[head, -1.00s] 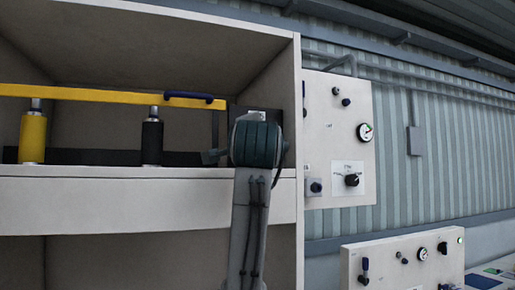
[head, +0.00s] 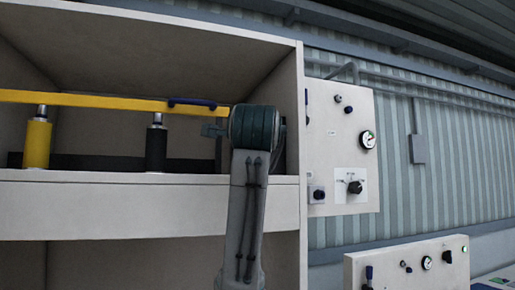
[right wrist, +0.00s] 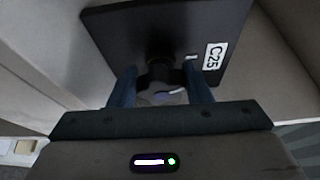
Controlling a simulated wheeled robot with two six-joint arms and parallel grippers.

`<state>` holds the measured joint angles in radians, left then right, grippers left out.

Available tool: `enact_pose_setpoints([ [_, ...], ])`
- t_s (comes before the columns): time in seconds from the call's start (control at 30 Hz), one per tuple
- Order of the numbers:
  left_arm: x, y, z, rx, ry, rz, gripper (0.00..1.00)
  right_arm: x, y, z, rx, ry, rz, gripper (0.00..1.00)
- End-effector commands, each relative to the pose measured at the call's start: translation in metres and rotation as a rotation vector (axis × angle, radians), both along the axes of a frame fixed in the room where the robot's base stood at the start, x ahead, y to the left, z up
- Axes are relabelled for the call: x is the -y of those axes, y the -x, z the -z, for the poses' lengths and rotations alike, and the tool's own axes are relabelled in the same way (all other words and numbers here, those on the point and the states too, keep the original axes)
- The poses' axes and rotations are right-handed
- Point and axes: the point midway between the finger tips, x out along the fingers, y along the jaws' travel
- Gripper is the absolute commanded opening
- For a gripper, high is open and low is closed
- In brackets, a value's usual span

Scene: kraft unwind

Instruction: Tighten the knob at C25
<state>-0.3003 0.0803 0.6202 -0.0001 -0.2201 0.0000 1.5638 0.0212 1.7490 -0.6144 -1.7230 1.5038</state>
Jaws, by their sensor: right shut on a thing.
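The black plate (right wrist: 180,22) with the white C25 label (right wrist: 214,55) is in the right wrist view. A dark knob (right wrist: 160,72) with a pale, shiny near end stands out from it. My right gripper (right wrist: 162,88) has its two blue fingers on either side of the knob and is shut on it. In the head view, my right forearm and wrist rise in front of the cabinet's right end and hide the knob and fingers. My left gripper is not in view.
A pale cabinet wall (right wrist: 45,70) stands close at the left of the wrist view. In the head view, a yellow bar (head: 90,99) lies over a yellow cylinder (head: 37,143) and a black cylinder (head: 156,148). A control panel (head: 330,150) is right of the cabinet.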

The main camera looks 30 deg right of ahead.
Motion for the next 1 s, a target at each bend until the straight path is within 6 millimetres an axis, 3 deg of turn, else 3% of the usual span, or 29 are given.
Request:
enact_pose_setpoints([
  [0.77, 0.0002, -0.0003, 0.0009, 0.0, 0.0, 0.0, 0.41, 0.0012, 0.0003, 0.0034, -0.006, -0.004, 0.005, 0.22],
  [0.8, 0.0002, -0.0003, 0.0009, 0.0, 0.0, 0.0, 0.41, 0.0012, 0.0003, 0.0035, -0.006, -0.004, 0.005, 0.52],
  [0.9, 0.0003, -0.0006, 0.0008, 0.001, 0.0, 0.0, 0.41, 0.0011, 0.0002, 0.0028, -0.005, -0.004, 0.004, 0.67],
  [1.0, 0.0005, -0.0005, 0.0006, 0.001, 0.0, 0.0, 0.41, 0.0008, 0.0001, 0.0021, -0.003, -0.002, 0.003, 0.67],
])
